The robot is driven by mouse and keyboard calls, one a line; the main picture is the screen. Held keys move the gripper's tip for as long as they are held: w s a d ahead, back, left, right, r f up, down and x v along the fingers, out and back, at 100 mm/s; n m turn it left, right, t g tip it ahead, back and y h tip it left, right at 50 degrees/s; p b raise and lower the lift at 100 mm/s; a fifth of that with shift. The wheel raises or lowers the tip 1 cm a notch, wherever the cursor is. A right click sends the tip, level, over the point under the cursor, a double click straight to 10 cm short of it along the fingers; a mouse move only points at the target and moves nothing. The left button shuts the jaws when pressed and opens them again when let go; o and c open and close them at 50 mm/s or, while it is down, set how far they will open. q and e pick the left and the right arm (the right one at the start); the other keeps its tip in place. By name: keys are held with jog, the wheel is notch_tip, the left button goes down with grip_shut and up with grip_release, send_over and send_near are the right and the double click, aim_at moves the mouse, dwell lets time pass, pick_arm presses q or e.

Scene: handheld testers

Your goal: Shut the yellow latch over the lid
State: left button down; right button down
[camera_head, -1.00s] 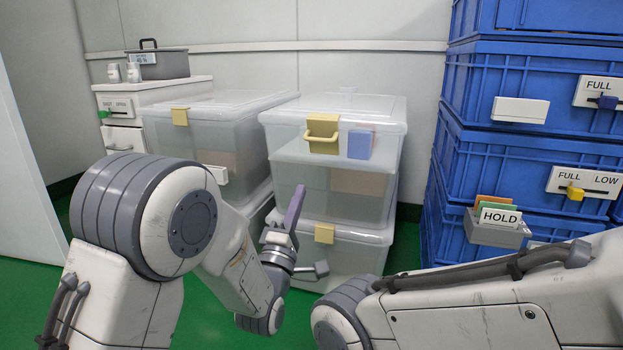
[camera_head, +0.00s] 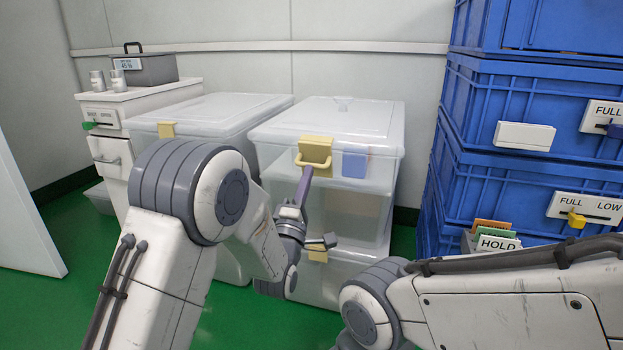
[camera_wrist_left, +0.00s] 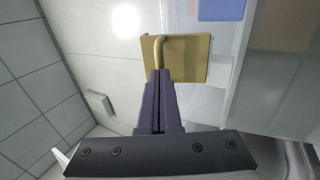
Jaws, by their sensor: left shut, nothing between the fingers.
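The yellow latch (camera_head: 313,147), a plate with a bar handle, is on the front of the clear bin at the lid (camera_head: 345,118) edge. I cannot tell its exact angle. My left gripper (camera_head: 307,170) is shut and empty, with its purple fingers pointing up and their tips at the latch's bar. In the left wrist view the gripper's fingertips (camera_wrist_left: 159,73) are just at the lower end of the bar on the latch plate (camera_wrist_left: 190,60). Whether they touch is unclear. My right arm crosses the lower right, and its gripper is out of view.
A blue tag (camera_head: 354,165) is beside the latch. Another clear bin (camera_head: 210,108) with a yellow latch stands to the left, and a further bin is below. Stacked blue crates (camera_head: 545,110) fill the right. A white drawer unit (camera_head: 110,165) stands at far left.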

aim_at(314, 152)
pick_arm(q)
jog(key=r+g+p, duration=0.1)
jog(key=p, duration=0.1)
jog(key=r+g+p, duration=0.1)
jog(key=p, duration=0.2)
jog(key=shift+w+d+r+p, duration=0.1)
jog(key=shift+w+r+p, duration=0.1)
jog(key=shift+w+p, duration=0.15)
jog(key=shift+w+r+g+p, duration=0.1)
jog(key=shift+w+g+p, duration=0.15)
jog(key=shift+p, duration=0.3)
jog(key=shift+w+d, duration=0.1)
